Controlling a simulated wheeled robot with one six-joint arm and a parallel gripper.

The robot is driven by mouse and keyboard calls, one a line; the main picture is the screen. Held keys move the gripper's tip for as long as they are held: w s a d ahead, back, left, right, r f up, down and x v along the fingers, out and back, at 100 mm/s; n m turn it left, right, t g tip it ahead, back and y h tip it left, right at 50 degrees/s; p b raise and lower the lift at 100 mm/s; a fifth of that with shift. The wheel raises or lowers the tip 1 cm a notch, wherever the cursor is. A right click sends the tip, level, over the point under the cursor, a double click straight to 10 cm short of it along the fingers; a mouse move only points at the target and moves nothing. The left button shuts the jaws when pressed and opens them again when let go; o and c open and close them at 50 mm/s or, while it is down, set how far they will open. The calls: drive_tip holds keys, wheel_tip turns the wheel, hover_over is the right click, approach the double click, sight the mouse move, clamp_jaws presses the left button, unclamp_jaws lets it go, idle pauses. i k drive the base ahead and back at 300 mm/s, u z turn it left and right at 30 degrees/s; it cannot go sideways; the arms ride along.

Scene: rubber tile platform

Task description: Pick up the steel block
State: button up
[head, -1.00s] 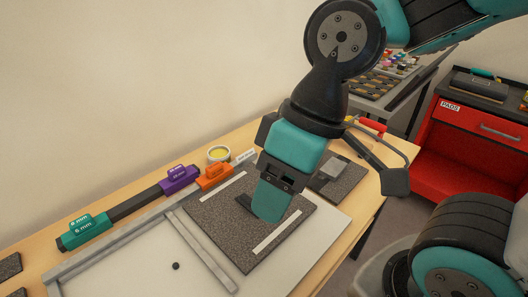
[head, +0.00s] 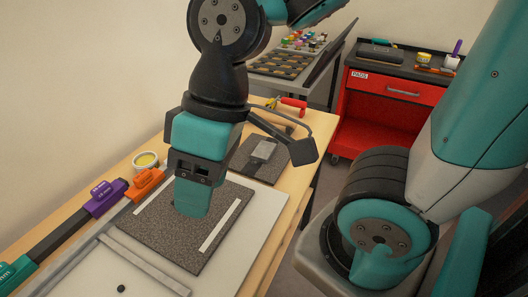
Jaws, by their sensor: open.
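The steel block (head: 263,150) looks like a small grey block. It lies on a smaller dark tile (head: 277,161) at the back right of the work board, beyond my gripper. My gripper (head: 192,206) points down over the large speckled rubber tile (head: 150,236), to the left of and nearer than the block. The near teal finger hides the other finger and the gap between them. My gripper is open and apart from the block. I cannot tell whether its tip touches the large tile.
White strips (head: 220,226) lie on the large tile. A grey metal bar (head: 145,265) crosses the pale board. Orange (head: 146,183) and purple (head: 104,196) holders and a yellow tin (head: 145,161) stand at left. A red-handled tool (head: 293,103) lies behind the block. A red cabinet (head: 390,105) stands beyond.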

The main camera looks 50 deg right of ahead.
sight(263, 151)
drive_tip(key=k, duration=0.5)
drive_tip(key=z, duration=1.9)
drive_tip(key=i, duration=1.15)
drive_tip(key=u, duration=1.9)
